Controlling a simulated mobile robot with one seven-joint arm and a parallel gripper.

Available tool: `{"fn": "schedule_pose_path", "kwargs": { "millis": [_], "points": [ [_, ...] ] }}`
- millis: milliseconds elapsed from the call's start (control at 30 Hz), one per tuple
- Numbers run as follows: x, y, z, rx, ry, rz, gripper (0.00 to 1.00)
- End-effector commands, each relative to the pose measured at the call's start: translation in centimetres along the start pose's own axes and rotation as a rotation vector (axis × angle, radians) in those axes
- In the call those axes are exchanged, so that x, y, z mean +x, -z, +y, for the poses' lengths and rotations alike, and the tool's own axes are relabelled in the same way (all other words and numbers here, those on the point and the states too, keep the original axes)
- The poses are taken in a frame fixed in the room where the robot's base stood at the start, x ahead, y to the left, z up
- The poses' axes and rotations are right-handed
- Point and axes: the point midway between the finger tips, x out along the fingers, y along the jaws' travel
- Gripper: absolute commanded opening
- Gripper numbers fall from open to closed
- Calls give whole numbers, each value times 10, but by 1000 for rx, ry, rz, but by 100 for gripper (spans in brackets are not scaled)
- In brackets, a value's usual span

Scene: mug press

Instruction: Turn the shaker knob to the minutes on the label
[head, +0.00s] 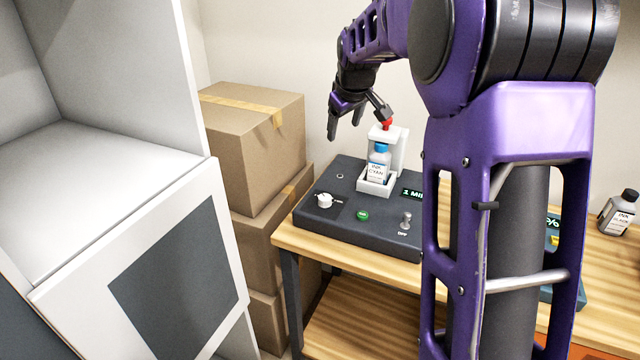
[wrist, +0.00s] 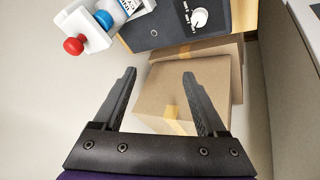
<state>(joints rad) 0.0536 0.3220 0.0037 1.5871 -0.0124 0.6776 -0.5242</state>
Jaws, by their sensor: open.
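The shaker is a dark box (head: 340,230) on the wooden table, with a white knob (head: 324,200) at its left front. The knob also shows in the wrist view (wrist: 199,17), near the top. A white holder (head: 397,150) on the box has a red knob on top and holds a bottle (head: 378,164) with a blue cap, labelled INK CYAN. A display (head: 413,194) reads "1 MI", its rest hidden by my arm. The bottle's minutes text is too small to read. My gripper (head: 345,124) is open and empty, in the air above the box's back left; it also shows in the wrist view (wrist: 159,76).
A green button (head: 362,215) and a toggle switch (head: 406,220) marked OFF sit on the box front. Stacked cardboard boxes (head: 255,140) stand left of the table, beside a white cabinet (head: 130,240). Another ink bottle (head: 618,212) stands far right. My arm hides the table's middle.

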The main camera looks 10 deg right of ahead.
Motion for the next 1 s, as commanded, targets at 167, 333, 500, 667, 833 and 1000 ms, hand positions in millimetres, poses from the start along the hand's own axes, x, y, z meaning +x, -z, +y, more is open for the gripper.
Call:
{"fn": "schedule_pose_path", "kwargs": {
  "millis": [167,333,500,667,833,1000],
  "points": [
    [15,-40,-19,96,160,-73,74],
    [18,-52,-31,133,235,-96,74],
    [29,-55,-37,136,247,-100,74],
    [57,-58,-44,135,247,-101,74],
    [93,-60,-53,135,246,-100,74],
    [129,-63,-62,135,245,-100,74]
  ]
}}
